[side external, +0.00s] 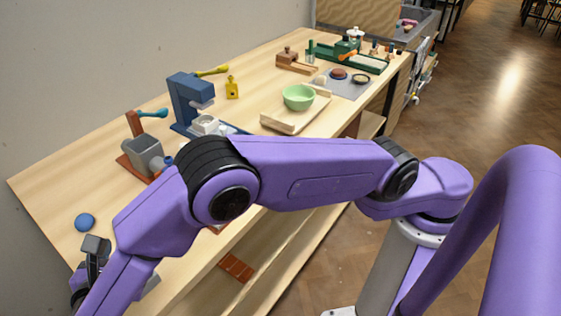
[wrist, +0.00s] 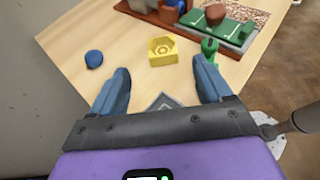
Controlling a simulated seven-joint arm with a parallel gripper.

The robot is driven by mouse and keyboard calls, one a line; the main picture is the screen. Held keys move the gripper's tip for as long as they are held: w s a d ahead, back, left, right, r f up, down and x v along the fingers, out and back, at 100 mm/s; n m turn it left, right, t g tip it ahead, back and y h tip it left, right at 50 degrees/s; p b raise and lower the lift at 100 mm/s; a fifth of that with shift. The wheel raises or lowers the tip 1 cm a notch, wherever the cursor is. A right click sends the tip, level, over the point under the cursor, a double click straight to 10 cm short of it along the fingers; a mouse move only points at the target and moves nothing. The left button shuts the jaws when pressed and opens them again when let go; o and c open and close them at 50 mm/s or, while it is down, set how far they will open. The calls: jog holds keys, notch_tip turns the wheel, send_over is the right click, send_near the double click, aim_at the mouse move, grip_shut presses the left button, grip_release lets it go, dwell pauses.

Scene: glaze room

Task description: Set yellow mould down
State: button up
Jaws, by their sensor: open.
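The yellow mould (wrist: 163,51) is a squat block with a round hollow in its top. It stands on the pale wooden table in the wrist view, ahead of my gripper (wrist: 160,78) and apart from it. My gripper is open, its two blue-grey fingers spread wide with nothing held between them. In the side external view my gripper is low at the left end of the table, partly hidden by my arm. The mould cannot be made out in that view.
A blue round lump (wrist: 94,58) lies left of the mould; a green piece (wrist: 210,46) stands to its right. A grey flat piece (wrist: 164,101) shows between the fingers. Farther along are a blue press (side external: 190,98) and a green bowl (side external: 299,97) on a board.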

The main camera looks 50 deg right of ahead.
jog(key=s+d+r+m+g+y, duration=0.2)
jog(key=s+d+r+m+g, duration=0.1)
jog(key=d, duration=0.6)
jog(key=s+d+r+m+g+y, duration=0.2)
jog(key=d+r+m, duration=0.15)
jog(key=d, duration=0.45)
jog(key=s+d+r+m+g+y, duration=0.1)
jog(key=s+d+m+g+y, duration=0.3)
jog(key=s+d, duration=1.4)
jog(key=s+m+y, duration=0.1)
jog(key=m, duration=0.3)
jog(key=shift+d+r+y, duration=0.3)
jog(key=shift+d+y, duration=0.1)
